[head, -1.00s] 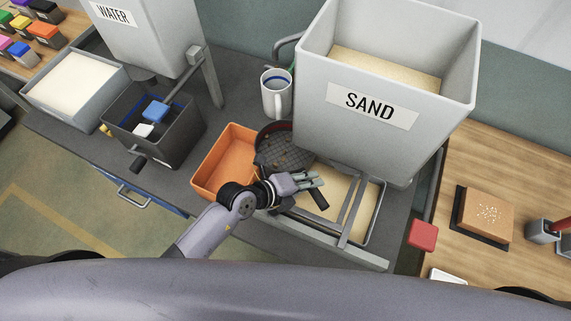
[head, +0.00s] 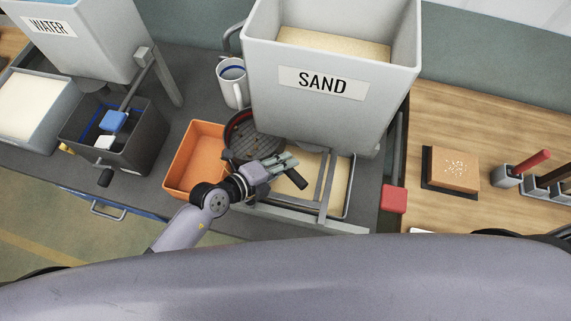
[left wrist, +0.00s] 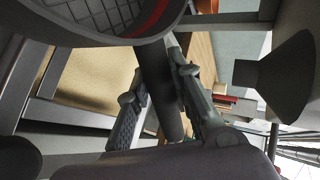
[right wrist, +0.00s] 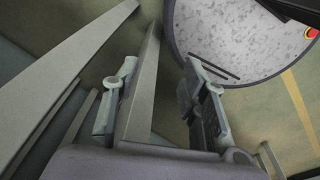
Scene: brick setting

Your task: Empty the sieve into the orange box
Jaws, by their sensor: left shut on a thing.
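The sieve (head: 268,146) is a dark round pan with a mesh floor and a red band inside its rim. In the head view it sits just right of the orange box (head: 183,183), in front of the sand hopper; its height above the bench is unclear. My left gripper (head: 285,165) is shut on the sieve's dark handle (left wrist: 158,85), and the sieve's rim (left wrist: 150,35) shows at the top of the left wrist view. The orange box looks empty. My right gripper (right wrist: 155,95) is open, away from the bench.
The sand hopper (head: 340,115) stands behind, over a tray of sand (head: 338,190) and a metal frame. A white mug (head: 231,88) stands behind the sieve. A dark bin (head: 140,140) with brushes is left of the orange box. A red block (head: 394,199) is at the right.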

